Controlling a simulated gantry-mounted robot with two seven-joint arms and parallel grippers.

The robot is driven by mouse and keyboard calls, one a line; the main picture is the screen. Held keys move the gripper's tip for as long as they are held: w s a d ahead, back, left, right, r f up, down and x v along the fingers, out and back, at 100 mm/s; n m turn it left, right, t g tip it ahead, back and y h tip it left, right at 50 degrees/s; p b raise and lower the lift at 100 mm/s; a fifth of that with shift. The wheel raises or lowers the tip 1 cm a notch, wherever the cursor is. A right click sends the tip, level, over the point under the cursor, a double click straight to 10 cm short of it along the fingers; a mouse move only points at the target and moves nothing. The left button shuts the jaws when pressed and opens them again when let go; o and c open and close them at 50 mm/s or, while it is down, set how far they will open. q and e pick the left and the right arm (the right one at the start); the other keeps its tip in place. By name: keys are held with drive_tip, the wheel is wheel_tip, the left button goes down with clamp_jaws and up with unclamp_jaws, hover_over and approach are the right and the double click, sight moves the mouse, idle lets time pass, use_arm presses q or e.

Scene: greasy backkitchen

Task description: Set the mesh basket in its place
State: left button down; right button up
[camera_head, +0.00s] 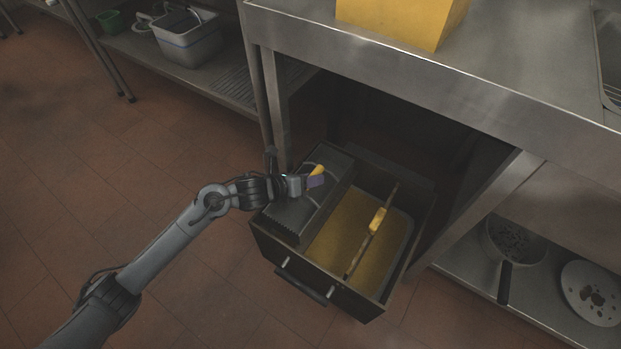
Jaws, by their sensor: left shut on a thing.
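A dark grey mesh basket (296,226) with a thin wire handle sits at the left side of an open black drawer (318,294). My left gripper (316,177) comes in from the left and is shut at the handle, over the basket. A yellow piece shows at its fingertips. The basket's underside is hidden, so I cannot tell whether it rests on the drawer floor. My right gripper is not in view.
The drawer also holds a yellowish pan (332,243) crossed by a rod with a yellow grip (377,221). A steel counter (420,75) overhangs behind. The tiled floor at left is clear.

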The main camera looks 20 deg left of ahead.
use_arm(q)
drive_tip(key=shift+f+b, duration=0.85)
drive_tip(key=shift+f, duration=0.25)
drive_tip(key=c, duration=0.8)
unclamp_jaws()
drive_tip(key=shift+f, duration=0.1)
